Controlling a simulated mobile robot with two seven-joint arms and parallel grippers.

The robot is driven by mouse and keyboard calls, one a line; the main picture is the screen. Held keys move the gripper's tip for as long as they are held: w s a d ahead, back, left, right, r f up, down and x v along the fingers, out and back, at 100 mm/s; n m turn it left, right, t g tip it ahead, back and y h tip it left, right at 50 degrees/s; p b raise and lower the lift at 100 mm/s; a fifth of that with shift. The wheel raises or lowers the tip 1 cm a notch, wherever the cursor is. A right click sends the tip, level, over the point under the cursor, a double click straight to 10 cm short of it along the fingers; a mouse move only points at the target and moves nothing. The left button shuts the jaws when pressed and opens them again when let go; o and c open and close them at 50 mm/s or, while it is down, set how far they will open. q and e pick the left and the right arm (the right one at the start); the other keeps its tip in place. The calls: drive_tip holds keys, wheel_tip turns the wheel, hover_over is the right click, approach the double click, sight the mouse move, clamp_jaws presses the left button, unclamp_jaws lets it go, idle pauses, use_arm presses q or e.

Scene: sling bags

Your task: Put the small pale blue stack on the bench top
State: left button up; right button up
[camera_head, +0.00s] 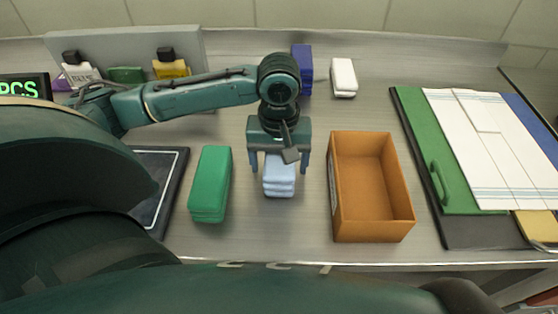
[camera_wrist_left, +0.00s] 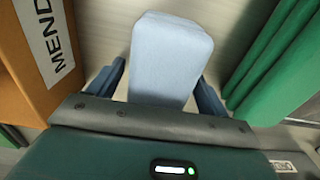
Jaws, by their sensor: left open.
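The small pale blue stack (camera_head: 279,184) is on the metal bench top (camera_head: 300,225), between a green stack and an orange box. My left gripper (camera_head: 280,168) is directly over it, with one finger on each side. In the left wrist view the pale blue stack (camera_wrist_left: 170,60) lies between the two open fingers of my left gripper (camera_wrist_left: 160,90), with a gap showing beside each finger. The gripper hides part of the stack's far end in the head view. My right gripper is not in view.
The green stack (camera_head: 210,183) stands close on the left. The open, empty-looking orange box (camera_head: 370,235) stands close on the right. A dark blue stack (camera_head: 303,70) and a white stack (camera_head: 343,77) are behind. Green and white folders (camera_head: 450,190) lie at the far right.

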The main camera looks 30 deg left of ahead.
use_arm(q)
wheel_tip(320, 180, up, 12)
drive_tip(key=shift+r+p, duration=0.1)
drive_tip(key=shift+p, duration=0.95)
drive_tip(key=shift+s, duration=0.1)
